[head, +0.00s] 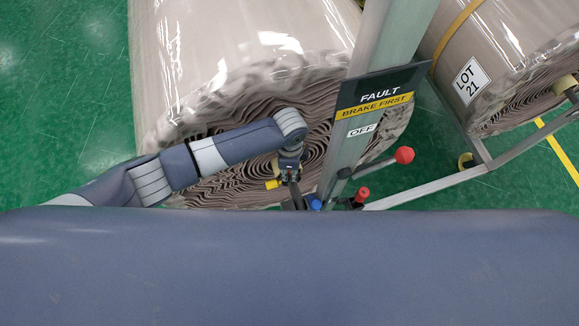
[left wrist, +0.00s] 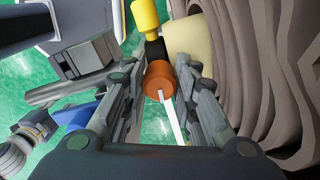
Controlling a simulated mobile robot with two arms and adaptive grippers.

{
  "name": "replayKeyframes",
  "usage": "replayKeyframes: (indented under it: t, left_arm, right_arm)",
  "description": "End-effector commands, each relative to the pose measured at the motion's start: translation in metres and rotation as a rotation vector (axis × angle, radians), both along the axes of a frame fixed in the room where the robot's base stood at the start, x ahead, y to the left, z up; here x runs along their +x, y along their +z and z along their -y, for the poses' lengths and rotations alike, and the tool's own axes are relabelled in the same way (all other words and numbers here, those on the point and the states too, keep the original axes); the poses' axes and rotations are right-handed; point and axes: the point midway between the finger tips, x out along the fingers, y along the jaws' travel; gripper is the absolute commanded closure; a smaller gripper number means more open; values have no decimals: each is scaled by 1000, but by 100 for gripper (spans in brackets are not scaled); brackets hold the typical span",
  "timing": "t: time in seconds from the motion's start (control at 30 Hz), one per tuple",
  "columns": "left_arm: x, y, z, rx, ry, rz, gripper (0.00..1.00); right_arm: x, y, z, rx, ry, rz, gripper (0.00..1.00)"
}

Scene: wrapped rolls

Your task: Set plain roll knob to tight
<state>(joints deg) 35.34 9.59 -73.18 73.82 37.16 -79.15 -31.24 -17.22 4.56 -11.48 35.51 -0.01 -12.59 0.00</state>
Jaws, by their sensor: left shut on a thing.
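The plain roll (head: 250,55) is a large grey-brown wrapped roll without a lot label, at the centre left of the head view. Its spiral end also shows at the right of the left wrist view (left wrist: 295,70). An orange knob (left wrist: 157,74) with a white pointer line sits by the roll's pale core. The pointer runs toward the bottom of the picture. My left gripper (head: 290,190) is at the roll's end beside the metal post. In the left wrist view its fingers (left wrist: 160,88) are shut on the knob from both sides. The fingers hide the knob in the head view.
A metal post (head: 378,45) bears a sign (head: 378,93) reading FAULT, BRAKE FIRST, and an OFF plate. A red-ball lever (head: 404,155), a red knob (head: 362,194) and a blue knob (head: 315,204) are close by. The LOT 21 roll (head: 505,55) lies right. Green floor is clear at left.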

Motion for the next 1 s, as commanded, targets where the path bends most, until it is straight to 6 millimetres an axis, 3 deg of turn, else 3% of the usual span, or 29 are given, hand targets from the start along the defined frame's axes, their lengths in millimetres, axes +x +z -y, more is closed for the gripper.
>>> replayKeyframes:
  t: [0.03,0.07,0.13,0.57,0.67,1.0]
  left_arm:
    - [0,0,-1,2,1,-1,97]
    - [0,0,-1,2,1,-1,66]
    - [0,0,-1,2,1,0,53]
    - [1,6,0,-1,1,1,53]
    - [1,20,1,-3,1,3,53]
    - [1,90,0,-1,0,4,53]
  right_arm:
    - [0,0,0,0,0,0,60]
    - [0,0,0,0,0,0,60]
    - [0,0,0,0,0,0,60]
    - [1,0,1,-1,0,1,60]
    - [1,0,1,-1,0,1,60]
    - [1,0,0,-1,0,0,60]
